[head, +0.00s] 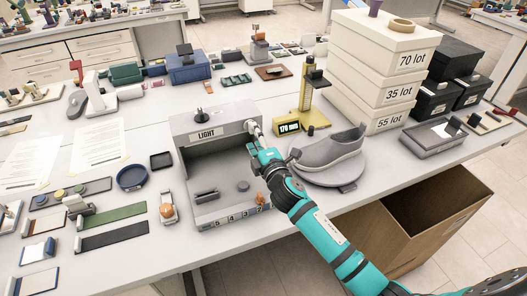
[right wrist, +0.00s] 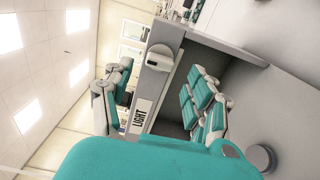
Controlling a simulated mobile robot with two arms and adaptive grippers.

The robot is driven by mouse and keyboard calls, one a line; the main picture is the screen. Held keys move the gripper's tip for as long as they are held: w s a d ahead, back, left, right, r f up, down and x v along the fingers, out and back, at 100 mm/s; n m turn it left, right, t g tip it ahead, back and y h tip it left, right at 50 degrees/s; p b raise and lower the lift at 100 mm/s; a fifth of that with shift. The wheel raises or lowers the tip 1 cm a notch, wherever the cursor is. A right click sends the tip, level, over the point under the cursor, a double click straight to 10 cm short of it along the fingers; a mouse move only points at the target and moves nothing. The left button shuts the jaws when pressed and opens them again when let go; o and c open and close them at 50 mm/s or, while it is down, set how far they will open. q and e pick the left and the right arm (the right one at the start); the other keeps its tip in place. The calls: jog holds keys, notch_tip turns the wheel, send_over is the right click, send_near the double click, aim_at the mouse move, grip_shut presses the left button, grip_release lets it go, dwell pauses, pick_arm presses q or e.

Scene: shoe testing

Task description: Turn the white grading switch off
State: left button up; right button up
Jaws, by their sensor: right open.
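The grey light box (head: 190,150) stands on the table with a LIGHT label on its upper front panel and a numbered strip along its lower front edge. My right gripper (head: 255,130) is at the panel's right end, coming in from the lower right. In the right wrist view my right gripper (right wrist: 155,85) is open, with its teal and grey fingers on either side of the panel. A pale rounded piece with a dark slot (right wrist: 165,55) sits at the panel's end there; I cannot tell for sure that it is the white switch. The gripper partly hides that corner in the head view.
A grey shoe (head: 330,155) on a round stand is right of my gripper. A yellow gauge reading 170 mm (head: 305,110) stands behind it. White lot boxes (head: 372,75) are stacked at right. An open cardboard box (head: 400,235) stands on the floor. Small tools crowd the left table.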

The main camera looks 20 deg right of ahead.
jog(key=s, duration=0.9)
jog(key=shift+d, duration=0.2)
